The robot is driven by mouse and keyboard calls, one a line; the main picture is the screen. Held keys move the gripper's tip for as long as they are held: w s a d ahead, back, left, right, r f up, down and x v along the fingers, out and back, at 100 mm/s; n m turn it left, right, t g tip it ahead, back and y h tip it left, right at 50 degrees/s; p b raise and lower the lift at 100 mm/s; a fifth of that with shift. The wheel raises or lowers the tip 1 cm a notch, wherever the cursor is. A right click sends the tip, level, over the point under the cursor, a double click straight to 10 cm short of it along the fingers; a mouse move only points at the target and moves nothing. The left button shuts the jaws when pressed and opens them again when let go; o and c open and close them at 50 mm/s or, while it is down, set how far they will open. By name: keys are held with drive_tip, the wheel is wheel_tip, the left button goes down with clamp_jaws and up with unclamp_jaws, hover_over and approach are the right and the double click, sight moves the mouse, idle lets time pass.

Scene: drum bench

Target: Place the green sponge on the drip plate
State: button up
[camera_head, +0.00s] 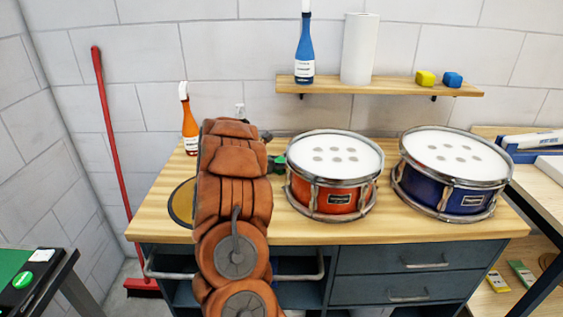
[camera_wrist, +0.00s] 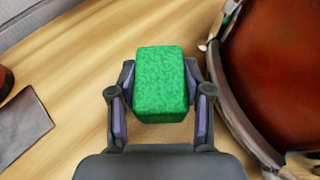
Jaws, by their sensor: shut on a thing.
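The green sponge (camera_wrist: 160,85) is a block between the two fingers of my gripper (camera_wrist: 160,80) in the wrist view. The fingers are shut on its left and right sides. In the head view my arm hides most of the gripper, and only a little green shows beside the orange drum. The gap between sponge and bench is hard to judge. A flat dark grey plate (camera_wrist: 27,118) lies on the bench left of the sponge in the wrist view; it looks like the drip plate. My arm appears to hide it in the head view.
The orange drum (camera_head: 331,178) stands close right of the gripper, with a blue drum (camera_head: 453,178) beyond. An orange spray bottle (camera_head: 189,125) stands at the back left. A round golden disc (camera_head: 181,202) lies at the bench's left. Bare wood lies between sponge and grey plate.

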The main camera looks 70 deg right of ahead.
drive_tip(key=shift+f+b, duration=0.15)
drive_tip(key=shift+b, duration=0.15)
drive_tip(key=o, duration=0.8)
drive_tip(key=shift+o, duration=0.2)
drive_tip(key=shift+r+p, duration=0.25)
drive_tip(key=shift+p, duration=0.1)
drive_tip(key=shift+w+a+b, duration=0.25)
drive_tip(key=shift+a+b, duration=0.05)
drive_tip(key=b+v, duration=0.3)
drive_tip(key=v, duration=0.8)
drive_tip(key=shift+a+r, duration=0.1)
drive_tip(key=shift+a, duration=0.05)
